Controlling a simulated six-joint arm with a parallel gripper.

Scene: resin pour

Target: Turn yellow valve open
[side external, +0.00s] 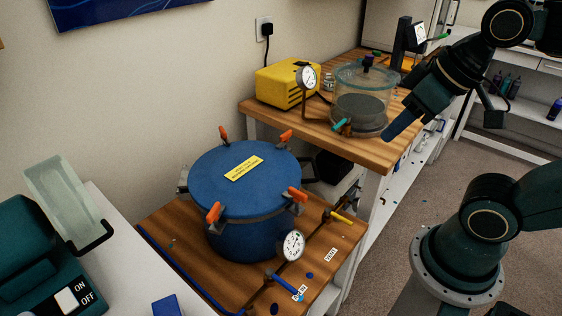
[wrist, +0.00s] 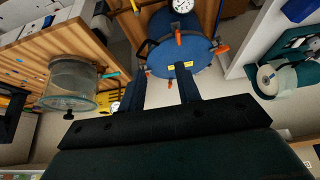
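The yellow valve (side external: 341,215) is a small handle on the pipe to the right of the blue pressure pot (side external: 245,235), near the VENT label. In the wrist view a yellow handle (wrist: 135,6), seemingly the same valve, shows at the top edge, left of the pot's gauge. My gripper (side external: 392,132) is up in the air, to the right of and above the valve, apart from it, beside the back bench's front edge. In the wrist view my gripper (wrist: 162,88) has its two fingers spread, with nothing between them.
A blue valve handle (side external: 284,284) and a pressure gauge (side external: 292,246) stand at the pot's front. Orange clamps (side external: 213,212) ring its lid. A glass vacuum chamber (side external: 360,100) and yellow pump (side external: 287,82) stand on the back bench. Air above the pot is clear.

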